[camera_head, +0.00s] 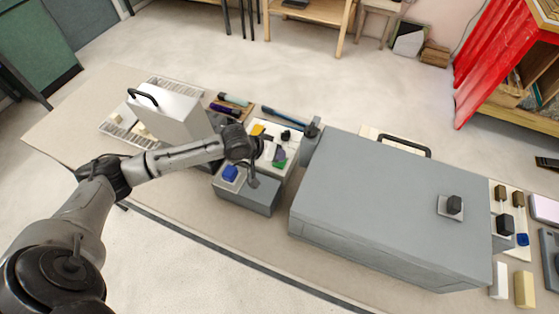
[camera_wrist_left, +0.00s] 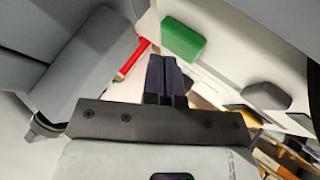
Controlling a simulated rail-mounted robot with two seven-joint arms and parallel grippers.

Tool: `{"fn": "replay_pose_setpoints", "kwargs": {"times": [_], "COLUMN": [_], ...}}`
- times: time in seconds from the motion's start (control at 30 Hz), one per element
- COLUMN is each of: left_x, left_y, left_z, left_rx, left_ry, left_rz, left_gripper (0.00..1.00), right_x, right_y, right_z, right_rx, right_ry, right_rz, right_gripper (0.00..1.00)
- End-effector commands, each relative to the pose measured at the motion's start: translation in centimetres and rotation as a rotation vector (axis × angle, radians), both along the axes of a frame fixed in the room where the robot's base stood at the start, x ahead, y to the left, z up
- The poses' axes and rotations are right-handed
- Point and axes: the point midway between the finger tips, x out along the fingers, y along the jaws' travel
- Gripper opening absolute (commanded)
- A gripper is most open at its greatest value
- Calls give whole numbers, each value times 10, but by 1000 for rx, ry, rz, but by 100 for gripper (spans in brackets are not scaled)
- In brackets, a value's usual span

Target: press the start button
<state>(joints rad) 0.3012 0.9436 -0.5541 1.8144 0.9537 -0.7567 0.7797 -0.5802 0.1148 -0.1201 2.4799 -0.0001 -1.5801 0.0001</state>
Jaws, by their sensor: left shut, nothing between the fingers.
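My left gripper (camera_head: 252,181) reaches in from the left and is above the grey box at the panel's near side. In the left wrist view its dark fingers (camera_wrist_left: 166,73) are together with nothing between them. They point toward the area just left of the green button and look apart from it. No label is readable, so I cannot tell which button is the start button. My right gripper is not in view.
A blue block (camera_head: 230,173) is on the small grey box (camera_head: 247,196). A large grey box (camera_head: 380,205) stands to the right, with a dark knob (camera_head: 454,204) on it. A white box with a black handle (camera_head: 165,113) stands left, behind my arm. The bench's front strip is clear.

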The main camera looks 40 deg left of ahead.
Motion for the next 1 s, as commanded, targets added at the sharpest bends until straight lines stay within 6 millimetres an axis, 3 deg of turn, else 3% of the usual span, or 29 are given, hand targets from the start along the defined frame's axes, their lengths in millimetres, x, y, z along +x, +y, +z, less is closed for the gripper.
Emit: {"fn": "replay_pose_setpoints", "kwargs": {"times": [1.0], "left_x": [0], "left_y": [0], "left_z": [-8], "left_rx": [-2], "left_ry": [0], "left_rz": [1], "left_gripper": [0], "right_x": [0], "right_y": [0], "right_z": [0], "right_rx": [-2], "right_ry": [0], "right_rz": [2], "right_gripper": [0]}}
